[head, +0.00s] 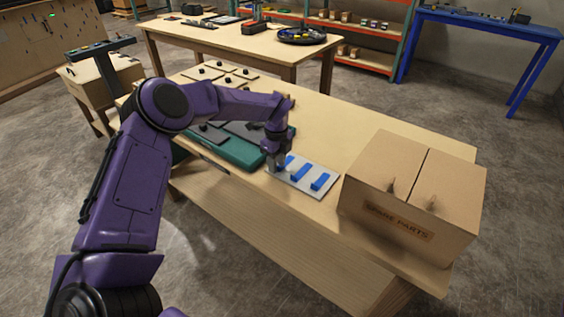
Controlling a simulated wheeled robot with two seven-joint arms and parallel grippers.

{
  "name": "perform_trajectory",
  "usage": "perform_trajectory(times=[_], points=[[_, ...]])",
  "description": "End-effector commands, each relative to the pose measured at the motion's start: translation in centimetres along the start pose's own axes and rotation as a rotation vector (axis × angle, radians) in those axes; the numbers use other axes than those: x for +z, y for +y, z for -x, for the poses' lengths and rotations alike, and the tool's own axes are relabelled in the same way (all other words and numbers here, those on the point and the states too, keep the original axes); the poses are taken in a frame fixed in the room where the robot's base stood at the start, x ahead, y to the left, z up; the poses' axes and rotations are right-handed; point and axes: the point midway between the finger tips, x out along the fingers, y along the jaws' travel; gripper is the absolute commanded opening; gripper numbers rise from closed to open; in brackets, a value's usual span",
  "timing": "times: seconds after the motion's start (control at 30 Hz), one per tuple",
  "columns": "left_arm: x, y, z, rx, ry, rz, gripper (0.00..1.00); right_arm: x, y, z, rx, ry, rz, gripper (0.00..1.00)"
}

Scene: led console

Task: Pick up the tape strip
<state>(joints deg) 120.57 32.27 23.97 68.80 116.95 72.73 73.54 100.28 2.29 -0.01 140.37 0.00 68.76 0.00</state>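Blue tape strips lie on a light grey plate (305,187) near the front edge of the wooden table. The right strip (320,182) and the middle strip (300,173) are in clear view. A left blue strip (287,161) is partly hidden by my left gripper (275,168). That gripper points down at the plate's left end, at or just above the left strip. The fingers are small and dark here, so I cannot tell whether they are open or touching the strip. My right gripper is not in view.
A cardboard box (407,222) marked "SPARE PARTS" stands right of the plate. A green console (235,149) with grey panels sits left of it. Small boards with black knobs (222,78) lie farther back. The table behind the plate is clear.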

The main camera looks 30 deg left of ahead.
Motion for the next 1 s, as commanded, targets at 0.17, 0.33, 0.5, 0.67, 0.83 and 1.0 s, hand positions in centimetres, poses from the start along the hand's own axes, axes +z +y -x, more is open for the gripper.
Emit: perform_trajectory(times=[0.17, 0.33, 0.5, 0.67, 0.83, 1.0], points=[[0.1, 0.0, -0.2, -0.001, 0.0, 0.001, 0.36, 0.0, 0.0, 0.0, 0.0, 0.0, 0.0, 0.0], [0.1, 0.0, -0.2, -0.001, 0.0, 0.001, 0.0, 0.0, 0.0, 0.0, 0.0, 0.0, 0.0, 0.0], [0.1, 0.0, -0.2, -0.001, 0.0, 0.001, 0.0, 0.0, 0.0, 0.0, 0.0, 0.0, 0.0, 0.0], [0.1, 0.0, -0.2, -0.001, 0.0, 0.002, 0.0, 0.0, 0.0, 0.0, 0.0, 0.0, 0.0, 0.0], [0.1, 0.0, 0.4, -0.004, 0.001, 0.002, 0.0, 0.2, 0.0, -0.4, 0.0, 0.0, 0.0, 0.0], [-0.3, 0.1, 3.3, -0.007, 0.002, -0.001, 0.0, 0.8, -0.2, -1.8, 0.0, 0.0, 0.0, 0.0]])
